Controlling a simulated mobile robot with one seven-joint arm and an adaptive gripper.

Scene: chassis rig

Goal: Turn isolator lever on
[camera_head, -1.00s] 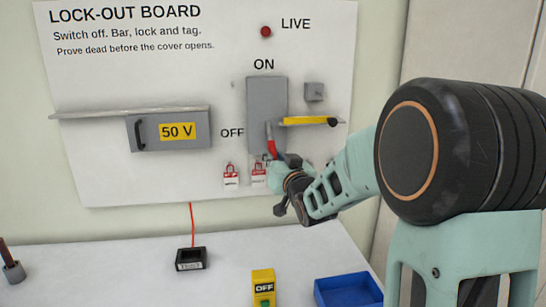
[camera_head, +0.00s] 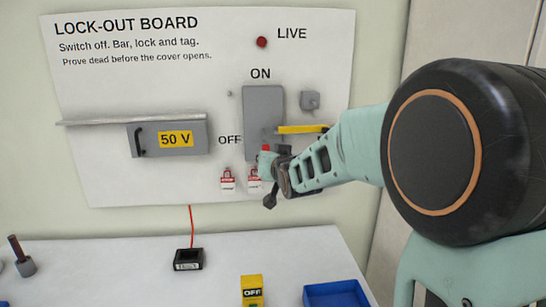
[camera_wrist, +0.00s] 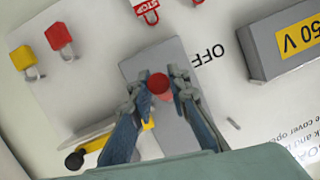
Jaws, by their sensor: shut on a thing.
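The isolator is a grey plate (camera_head: 262,105) on the lock-out board, with ON above it and OFF at its lower left. Its lever has a red handle (camera_head: 266,147) near the plate's lower edge, mostly hidden by my gripper (camera_head: 268,165). In the wrist view, the red handle (camera_wrist: 159,83) shows end-on between the two fingers of my gripper (camera_wrist: 156,78), which are shut on it. The grey plate (camera_wrist: 150,62) lies behind it. The lever's shaft is hidden, so its exact angle is unclear. A red lamp (camera_head: 262,42) sits beside LIVE.
A yellow bar (camera_head: 300,129) sticks out right of the plate, close to my arm. A 50 V cover (camera_head: 168,139) is at left under a ledge (camera_head: 130,119). Red tags (camera_head: 227,180) hang below. A blue tray (camera_head: 335,294) and black box (camera_head: 188,260) are on the table.

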